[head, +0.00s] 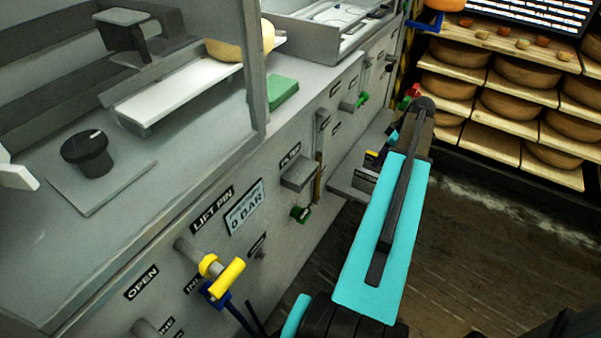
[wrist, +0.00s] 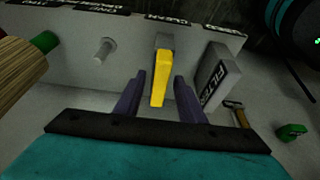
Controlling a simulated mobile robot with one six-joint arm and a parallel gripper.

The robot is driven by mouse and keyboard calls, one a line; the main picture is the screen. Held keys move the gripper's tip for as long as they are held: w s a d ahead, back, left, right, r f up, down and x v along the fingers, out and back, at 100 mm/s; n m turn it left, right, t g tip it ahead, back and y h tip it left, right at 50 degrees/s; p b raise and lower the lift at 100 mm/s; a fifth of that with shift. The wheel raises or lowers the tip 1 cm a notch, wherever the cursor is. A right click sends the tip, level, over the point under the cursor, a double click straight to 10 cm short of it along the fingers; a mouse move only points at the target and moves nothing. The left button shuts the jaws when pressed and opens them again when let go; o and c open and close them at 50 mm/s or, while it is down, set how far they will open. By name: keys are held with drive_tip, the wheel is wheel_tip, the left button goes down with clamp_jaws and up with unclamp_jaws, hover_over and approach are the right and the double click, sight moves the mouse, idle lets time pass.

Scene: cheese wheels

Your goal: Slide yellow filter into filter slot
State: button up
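In the wrist view, my gripper (wrist: 160,90) is open, its two purple fingers spread apart. A narrow yellow piece (wrist: 160,78) lies between and just beyond the fingertips, with a gap visible on each side. Its upper end meets a grey fitting on the panel. I cannot tell whether this is the yellow filter or a handle. A grey block labelled FILTER (wrist: 217,80) stands just right of the right finger; its slot opening cannot be made out. In the head view, my cyan arm hides most of the gripper area, and a small yellow piece (head: 371,155) shows beside it.
In the head view, a yellow handle (head: 222,276) sticks out of the grey machine panel near a pressure label. A green knob (wrist: 291,132) and a grey peg (wrist: 104,49) flank the work area in the wrist view. Cheese shelves (head: 497,120) stand at the right.

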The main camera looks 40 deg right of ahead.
clamp_jaws()
drive_tip(key=shift+w+r+p, duration=0.15)
drive_tip(key=shift+r+p, duration=1.55)
drive_tip(key=shift+r, duration=0.9)
drive_tip(key=shift+r+p, duration=1)
drive_tip(key=shift+r, duration=0.55)
idle(0.5)
drive_tip(key=shift+r+p, duration=0.95)
drive_tip(key=shift+r, duration=0.4)
drive_tip(key=shift+s, duration=0.25)
